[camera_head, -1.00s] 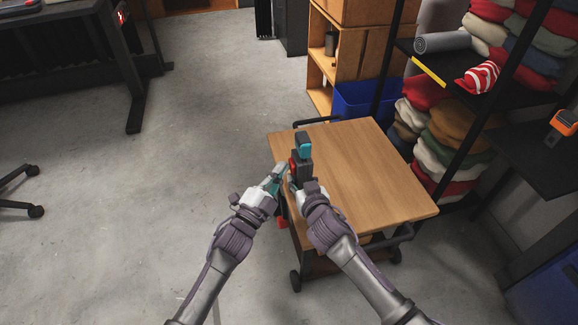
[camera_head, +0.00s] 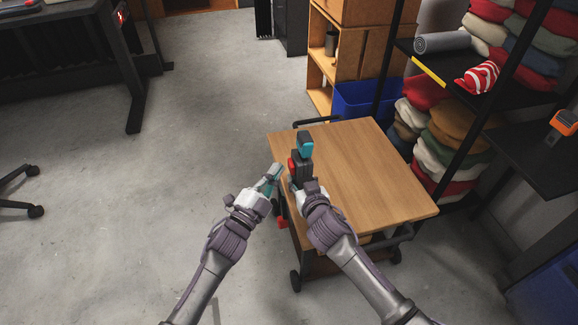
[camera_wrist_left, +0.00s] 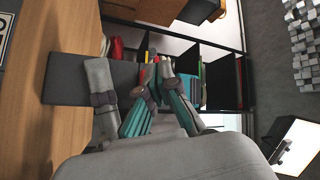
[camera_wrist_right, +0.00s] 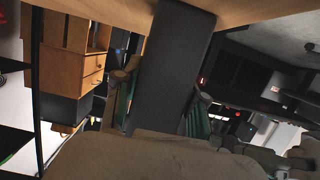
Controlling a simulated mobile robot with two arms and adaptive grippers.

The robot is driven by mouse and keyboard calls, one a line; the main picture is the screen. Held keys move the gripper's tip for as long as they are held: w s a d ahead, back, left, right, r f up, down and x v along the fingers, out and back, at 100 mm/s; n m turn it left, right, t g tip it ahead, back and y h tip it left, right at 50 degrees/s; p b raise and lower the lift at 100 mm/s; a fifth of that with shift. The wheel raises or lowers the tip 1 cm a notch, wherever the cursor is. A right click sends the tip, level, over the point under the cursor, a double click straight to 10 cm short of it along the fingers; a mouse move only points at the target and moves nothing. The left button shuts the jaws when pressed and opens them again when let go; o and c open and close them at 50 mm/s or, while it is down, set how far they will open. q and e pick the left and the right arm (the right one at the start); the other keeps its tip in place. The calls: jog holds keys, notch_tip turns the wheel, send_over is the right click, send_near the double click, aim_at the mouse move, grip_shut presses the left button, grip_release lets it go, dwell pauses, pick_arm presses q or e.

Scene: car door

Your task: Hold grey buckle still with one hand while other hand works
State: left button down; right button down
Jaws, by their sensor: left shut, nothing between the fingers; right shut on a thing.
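The grey buckle (camera_head: 301,165) stands upright over the near-left edge of the wooden cart top. My right gripper (camera_head: 297,182) is shut on the buckle's lower part; the right wrist view shows the dark block (camera_wrist_right: 172,70) between the fingers. My left gripper (camera_head: 277,170) is shut and empty, just left of the buckle with a small gap. In the left wrist view its fingertips (camera_wrist_left: 160,68) are close together, with a dark grey block (camera_wrist_left: 68,82) behind them.
The wooden cart top (camera_head: 370,180) is otherwise bare. A blue bin (camera_head: 362,100) and a shelf with folded clothes (camera_head: 455,140) stand behind and right of it. The floor (camera_head: 190,130) to the left is open.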

pick_arm(q)
jog(key=shift+a, duration=0.15)
jog(key=shift+s+a, duration=0.25)
jog(key=shift+a, duration=0.55)
jog(key=shift+s+a, duration=0.3)
jog(key=shift+a, duration=0.5)
jog(key=shift+s+a, duration=0.25)
jog(key=shift+a, duration=0.55)
pick_arm(e)
jog(key=c, duration=0.6)
grip_release()
